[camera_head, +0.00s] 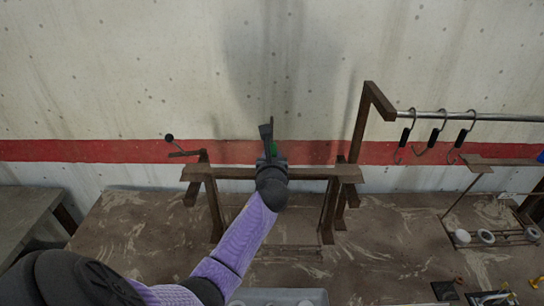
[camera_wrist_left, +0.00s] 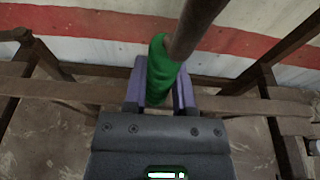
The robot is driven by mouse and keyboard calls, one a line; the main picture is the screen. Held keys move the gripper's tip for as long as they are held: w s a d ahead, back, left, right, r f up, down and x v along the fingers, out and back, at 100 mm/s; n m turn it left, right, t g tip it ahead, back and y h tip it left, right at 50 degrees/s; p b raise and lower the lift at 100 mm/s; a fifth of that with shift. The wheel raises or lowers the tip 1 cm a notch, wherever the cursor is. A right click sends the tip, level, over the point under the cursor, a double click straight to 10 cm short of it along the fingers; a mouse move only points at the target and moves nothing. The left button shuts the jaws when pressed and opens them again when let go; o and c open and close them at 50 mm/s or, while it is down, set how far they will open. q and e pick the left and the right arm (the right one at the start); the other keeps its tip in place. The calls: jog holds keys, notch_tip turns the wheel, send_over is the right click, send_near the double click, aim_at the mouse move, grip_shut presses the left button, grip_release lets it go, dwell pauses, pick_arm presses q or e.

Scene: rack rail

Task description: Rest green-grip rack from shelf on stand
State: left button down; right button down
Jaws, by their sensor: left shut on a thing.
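My left gripper (camera_head: 267,143) is at the middle of the head view, in front of the brown stand's crossbar. It is shut on a green grip (camera_head: 274,150). In the left wrist view the green grip (camera_wrist_left: 160,72) sits between the two purple-grey fingers, and a brown rod (camera_wrist_left: 196,25) runs up from it out of the picture. The rest of the held rack is hidden or out of frame. The stand (camera_head: 328,173) has a flat crossbar on splayed legs; its bar passes behind the gripper, and I cannot tell whether they touch. My right gripper is not in view.
Right of the stand, a tall post (camera_head: 361,115) carries a metal rail (camera_head: 480,117) with several black-handled hooks. A low wire rack with white round pieces (camera_head: 487,237) stands at far right. A thin rod with a black ball (camera_head: 169,137) rises at left. The brown tabletop (camera_head: 130,225) is bare at left.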

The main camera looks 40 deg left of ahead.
pick_arm(q)
jog(key=shift+f, duration=0.35)
dwell(0.5)
jog(key=shift+c, duration=1.8)
grip_release()
